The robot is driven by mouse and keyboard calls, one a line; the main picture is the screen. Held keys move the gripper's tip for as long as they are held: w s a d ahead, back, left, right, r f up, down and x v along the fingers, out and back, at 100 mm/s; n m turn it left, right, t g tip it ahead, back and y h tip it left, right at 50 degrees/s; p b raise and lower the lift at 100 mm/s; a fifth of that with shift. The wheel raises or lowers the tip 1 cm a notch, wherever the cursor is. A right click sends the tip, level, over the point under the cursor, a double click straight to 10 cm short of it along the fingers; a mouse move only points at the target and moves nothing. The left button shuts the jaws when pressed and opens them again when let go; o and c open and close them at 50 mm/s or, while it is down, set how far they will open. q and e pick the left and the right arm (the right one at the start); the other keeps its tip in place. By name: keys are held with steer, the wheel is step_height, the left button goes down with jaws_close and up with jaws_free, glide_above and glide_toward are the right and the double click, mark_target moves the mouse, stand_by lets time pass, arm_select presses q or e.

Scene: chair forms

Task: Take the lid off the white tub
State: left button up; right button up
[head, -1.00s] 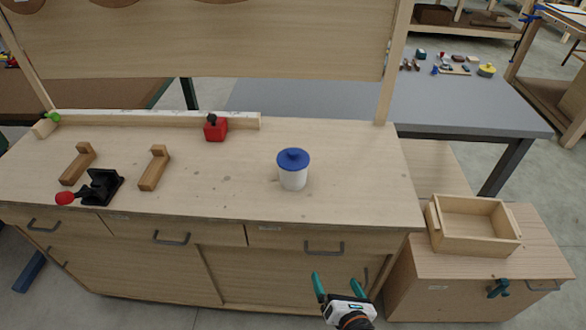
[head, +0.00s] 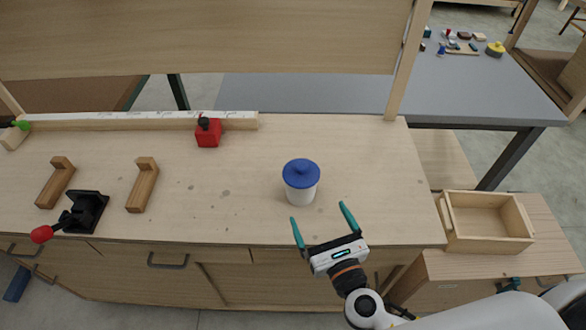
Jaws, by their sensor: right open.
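The white tub (head: 300,193) stands upright on the wooden bench top, right of its middle. Its blue lid (head: 301,171) with a round knob sits on top of it. My right gripper (head: 320,211) is open and empty, with teal fingers spread apart. It is in front of the tub, over the bench's front edge, with the fingers pointing toward the tub. In the picture the fingertips are just below the tub, and no contact shows. My left gripper is not in view.
A red block (head: 208,134) with a black knob sits by the back rail (head: 150,121). Wooden brackets (head: 143,186) and a black clamp with a red handle (head: 84,212) stand at left. An open wooden box (head: 488,219) is at right. The bench around the tub is clear.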

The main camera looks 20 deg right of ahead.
mark_target(301, 178)
steer(key=w+p, duration=0.1)
steer(key=w, duration=0.2)
steer(key=w+p, duration=0.1)
steer(key=w, duration=0.3)
steer(key=w+a+p, duration=0.1)
steer(key=w, duration=0.3)
steer(key=shift+w+r+p, duration=0.2)
steer(key=shift+w+p, duration=0.05)
steer(key=shift+p, duration=0.1)
steer(key=shift+w+f, duration=0.15)
steer(key=shift+w, duration=0.2)
steer(key=c, duration=1.1)
steer(key=shift+o, duration=0.2)
steer(key=shift+s, duration=0.1)
step_height(301, 178, up, 9)
steer(key=p, duration=0.5)
steer(key=shift+r, duration=0.6)
